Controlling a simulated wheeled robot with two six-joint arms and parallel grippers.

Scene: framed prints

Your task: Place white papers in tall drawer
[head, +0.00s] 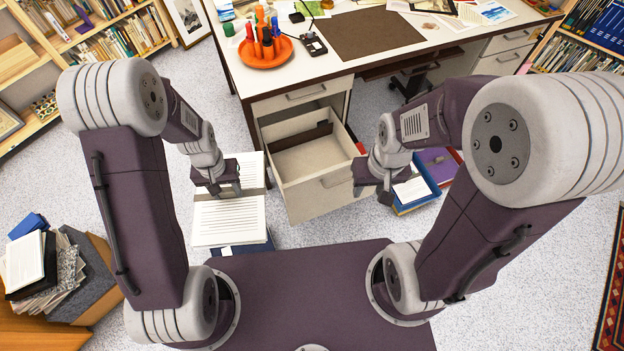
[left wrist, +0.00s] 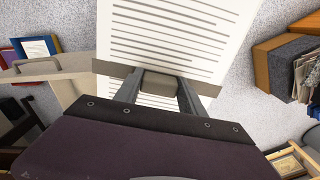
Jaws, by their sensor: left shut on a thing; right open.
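My left gripper (head: 222,190) is shut on the brown band of a bundle of white printed papers (head: 232,222), left of the open drawer. In the left wrist view the papers (left wrist: 180,40) extend beyond the fingers (left wrist: 160,92), with the brown band across them. The tall drawer (head: 318,198) is pulled out from the desk, and a dark strip lies across its back. The visible drawer floor looks bare. My right gripper (head: 374,190) is open and empty by the drawer's right front corner.
A blue box (head: 424,200) with a white paper stands on the floor to the right. Something blue (head: 242,247) shows below the papers. A box of books and papers (head: 85,280) is at lower left. The desk (head: 350,65) holds an orange tray (head: 265,52).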

